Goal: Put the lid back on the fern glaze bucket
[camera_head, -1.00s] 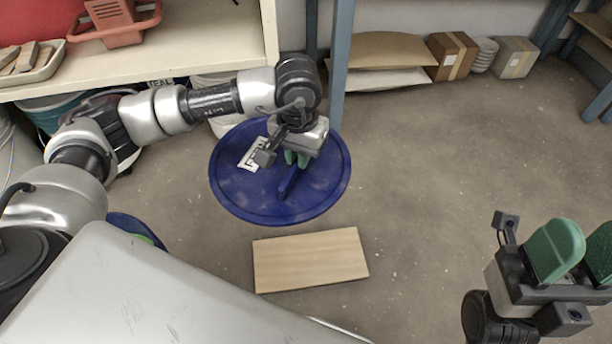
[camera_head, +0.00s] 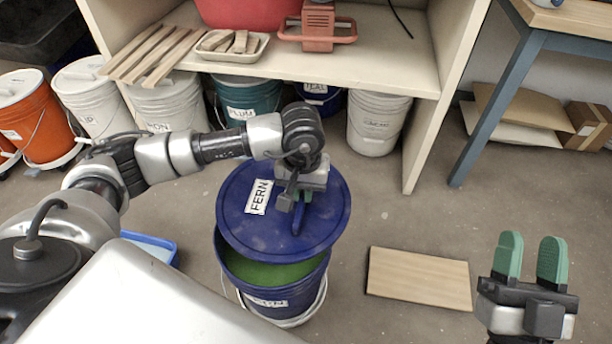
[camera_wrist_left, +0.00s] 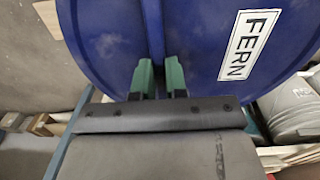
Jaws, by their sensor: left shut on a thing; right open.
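The fern lid (camera_head: 240,222) is a round blue disc with a white FERN label. My left gripper (camera_head: 302,197) is shut on the lid's raised bar handle; the wrist view shows both green fingers of the left gripper (camera_wrist_left: 160,80) on the bar of the lid (camera_wrist_left: 100,40). The open fern bucket (camera_head: 270,303) is blue and holds green glaze (camera_head: 265,272). In the head view the lid overlaps the bucket's back part and hides its far rim; it appears held above, and I cannot tell the gap. My right gripper (camera_head: 530,262) is open and empty at the lower right.
A wooden board (camera_head: 420,278) lies on the floor right of the bucket. A shelf (camera_head: 370,60) stands behind, with lidded buckets such as a white one (camera_head: 375,125) and a teal one (camera_head: 245,97) beneath. A blue tray (camera_head: 150,246) is left of the bucket.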

